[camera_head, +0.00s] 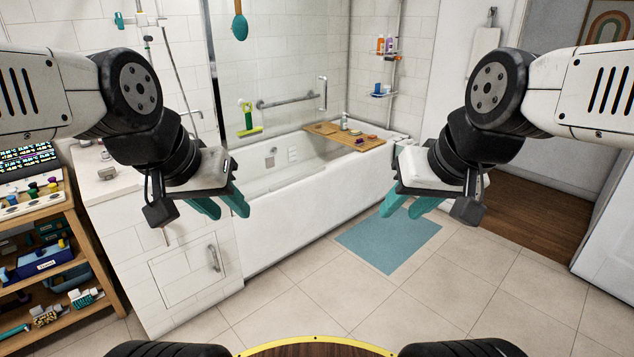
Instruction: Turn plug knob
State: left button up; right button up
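My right gripper (402,212) is also open and empty, in front of the tub's right end. Neither gripper touches anything.
A wooden bath tray (345,138) with small items lies across the tub. A grab bar (290,101) and green squeegee (248,120) are behind. A tiled cabinet (180,270) and loaded wooden shelf (90,285) stand left. A blue mat (388,240) lies on open floor.

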aim_at(108, 172)
jog(key=j+u, duration=0.1)
jog(key=u, duration=0.25)
jog(key=i+u, duration=0.1)
jog(key=u, duration=0.25)
jog(key=i+u, duration=0.1)
jog(key=u, duration=0.25)
jog(key=i+u, duration=0.4)
jog(key=i, duration=0.2)
jog(key=i+l+u, duration=0.1)
jog(key=i+u, duration=0.35)
jog(key=i, duration=0.15)
jog(key=i+l, duration=0.2)
jog(key=i, duration=0.25)
jog(key=i+l, duration=0.15)
jog(key=i, duration=0.3)
